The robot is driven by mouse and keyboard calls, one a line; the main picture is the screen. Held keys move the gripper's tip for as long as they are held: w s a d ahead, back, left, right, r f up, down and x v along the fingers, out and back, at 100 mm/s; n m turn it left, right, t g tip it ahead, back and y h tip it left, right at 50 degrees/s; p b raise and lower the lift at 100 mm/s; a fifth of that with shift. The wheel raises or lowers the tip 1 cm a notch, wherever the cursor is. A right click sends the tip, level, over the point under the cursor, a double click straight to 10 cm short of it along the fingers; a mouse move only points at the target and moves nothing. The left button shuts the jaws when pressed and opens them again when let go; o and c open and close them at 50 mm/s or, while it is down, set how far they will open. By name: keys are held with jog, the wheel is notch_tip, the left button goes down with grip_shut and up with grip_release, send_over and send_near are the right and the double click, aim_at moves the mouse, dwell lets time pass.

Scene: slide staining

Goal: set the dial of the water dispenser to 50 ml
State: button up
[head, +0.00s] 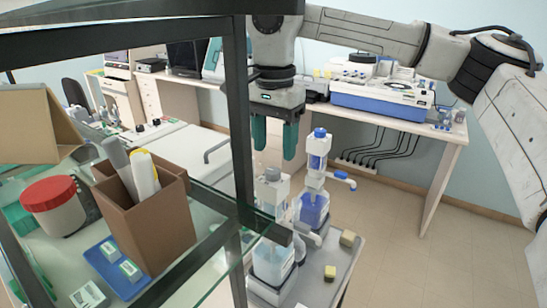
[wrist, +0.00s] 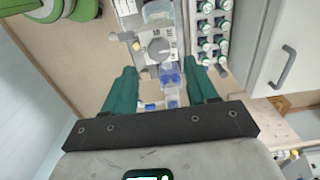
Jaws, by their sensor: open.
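My gripper (head: 274,150) hangs with its two green fingers pointing down and apart, with nothing between them. In the head view it appears above a grey-topped dispenser (head: 271,188) with a clear bottle of light blue liquid below. In the wrist view, a round grey dial (wrist: 158,47) with small marks around it lies just beyond the gripper's fingertips (wrist: 160,68), which are apart from it. A yellow spot (wrist: 137,46) shows at its left. The marks are too small to read, so I cannot tell the setting. The dial face is not visible in the head view.
A blue-capped dispenser (head: 320,138) with a blue side handle stands right beside the grey-topped one. Small yellow blocks (head: 330,272) lie on the grey cart top. A dark shelf post (head: 238,120) partly blocks the view. Several capped vials (wrist: 205,30) stand at right in the wrist view.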

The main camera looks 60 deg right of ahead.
aim_at(274, 169)
jog(key=shift+f+p, duration=0.5)
jog(key=shift+f, duration=1.9)
jog(key=c, duration=1.1)
jog(key=shift+o, duration=0.2)
